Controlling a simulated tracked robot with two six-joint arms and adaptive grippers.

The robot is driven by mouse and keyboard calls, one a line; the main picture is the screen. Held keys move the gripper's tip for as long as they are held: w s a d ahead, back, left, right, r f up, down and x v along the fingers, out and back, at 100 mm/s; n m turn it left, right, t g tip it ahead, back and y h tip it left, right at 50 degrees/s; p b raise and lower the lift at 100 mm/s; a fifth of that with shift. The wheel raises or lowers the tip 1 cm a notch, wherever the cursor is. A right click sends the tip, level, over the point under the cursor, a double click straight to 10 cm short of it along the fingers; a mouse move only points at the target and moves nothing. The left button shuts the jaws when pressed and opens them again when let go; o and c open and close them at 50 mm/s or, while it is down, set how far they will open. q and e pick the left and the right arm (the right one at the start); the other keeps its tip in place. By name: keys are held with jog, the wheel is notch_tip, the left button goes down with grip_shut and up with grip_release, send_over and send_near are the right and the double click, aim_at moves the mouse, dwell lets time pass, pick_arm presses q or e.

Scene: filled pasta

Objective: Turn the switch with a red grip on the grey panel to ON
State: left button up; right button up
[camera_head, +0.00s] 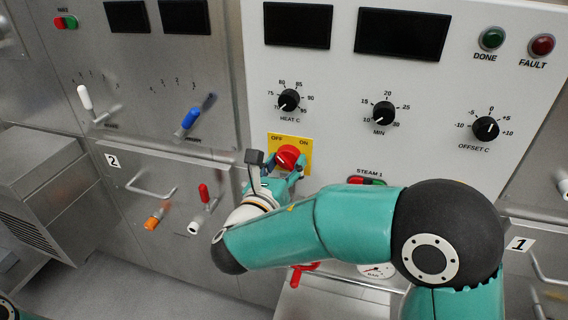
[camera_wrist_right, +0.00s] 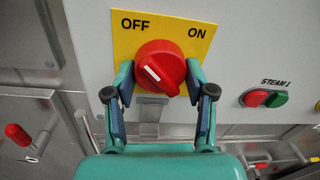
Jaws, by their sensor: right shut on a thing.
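The switch with a red grip (camera_head: 288,156) sits on a yellow plate (camera_head: 306,142) on the grey panel (camera_head: 340,75). The plate is marked OFF at left and ON at right. In the right wrist view the red grip (camera_wrist_right: 160,68) has a white line on its ridge that points up and left, toward OFF. My right gripper (camera_head: 284,168) comes from below, with one finger on each side of the grip. It is shut on the red grip, as the right wrist view also shows (camera_wrist_right: 160,82). My left gripper is not in view.
Black dials for heat (camera_head: 289,100), minutes (camera_head: 383,113) and offset (camera_head: 485,128) are above and right of the switch. A red-green STEAM 1 button pair (camera_wrist_right: 265,98) is to its right. Handles, including a blue one (camera_head: 190,118), stick out at left.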

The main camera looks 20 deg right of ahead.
jog(key=shift+a, duration=0.1)
jog(key=shift+f+m+b, duration=0.15)
jog(key=shift+m+b, duration=0.45)
jog(key=shift+b, duration=0.35)
jog(key=m+y+b, duration=0.1)
jog(key=m+b, duration=1.2)
jog(key=b, duration=0.3)
jog(key=shift+w+a, duration=0.1)
jog(key=shift+m+b, duration=1.35)
jog(key=shift+m, duration=0.15)
jog(key=shift+r, duration=0.2)
jog(key=o, duration=1.2)
jog(key=shift+r, duration=0.1)
jog(key=shift+c, duration=0.2)
jog(key=v, duration=1.2)
